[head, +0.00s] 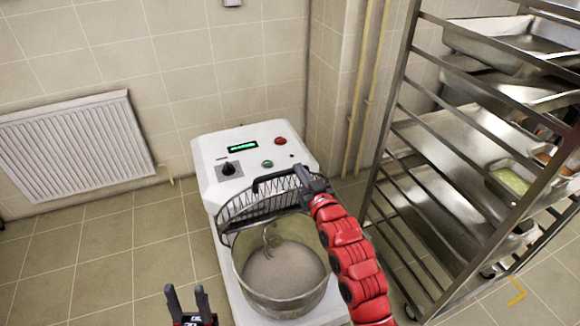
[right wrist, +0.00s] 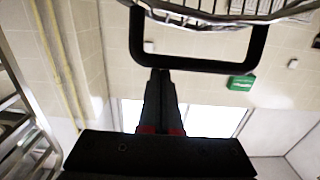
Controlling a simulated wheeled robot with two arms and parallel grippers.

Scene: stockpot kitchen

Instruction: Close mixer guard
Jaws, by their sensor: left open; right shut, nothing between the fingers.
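The mixer (head: 206,165) is a white machine with a metal bowl (head: 262,299) holding greyish contents and a hook. Its wire guard (head: 262,208) is tilted up at the back of the bowl, leaving the bowl's front uncovered. My right gripper (head: 306,180) is at the guard's upper edge. In the right wrist view, the guard's wires (right wrist: 215,18) and its black handle (right wrist: 258,48) show, and my shut right fingers (right wrist: 160,76) point at the handle's bar with nothing between them. I cannot tell whether they touch it. My left gripper (head: 188,302) is open and empty, left of the bowl.
A metal rack (head: 395,120) with trays stands close on the right, beside my right arm. A radiator (head: 72,147) is on the left wall. The tiled floor left of the mixer is clear. Yellow pipes (head: 360,90) run up the back wall.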

